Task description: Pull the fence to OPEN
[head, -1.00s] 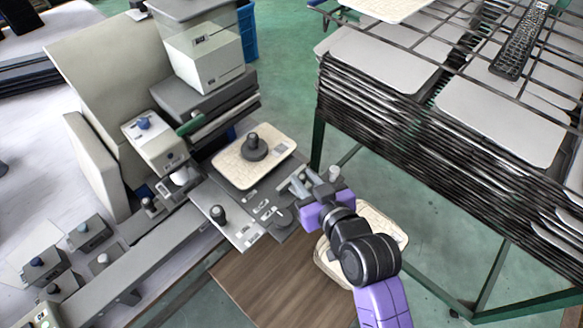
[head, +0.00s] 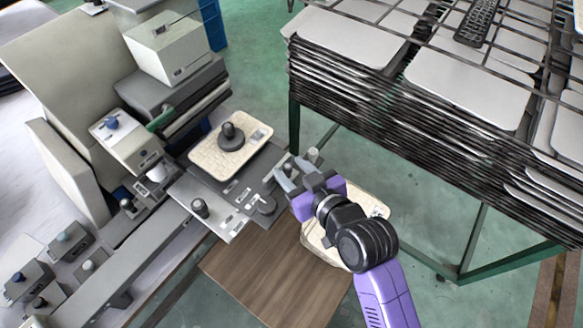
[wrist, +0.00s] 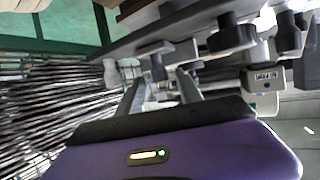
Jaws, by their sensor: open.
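The grey machine plate (head: 221,218) carries small labels and knobs, but the labels are too small to read. I cannot tell for sure which part is the fence. A dark upright knob (head: 200,207) stands at the plate's left. A pale post (head: 313,156) stands at the right end, just beyond my gripper. My gripper (head: 285,173) is open at the right end of the plate. In the wrist view, my gripper (wrist: 160,80) has its two fingers apart, with a small grey knob (wrist: 158,68) showing between and beyond them. I cannot tell whether they touch it.
A cream tray with a black-handled weight (head: 231,138) lies behind the plate. Another cream tray (head: 318,238) is partly hidden under my arm. A rack of stacked panels (head: 400,110) stands at the right. A wooden board (head: 265,275) lies in front.

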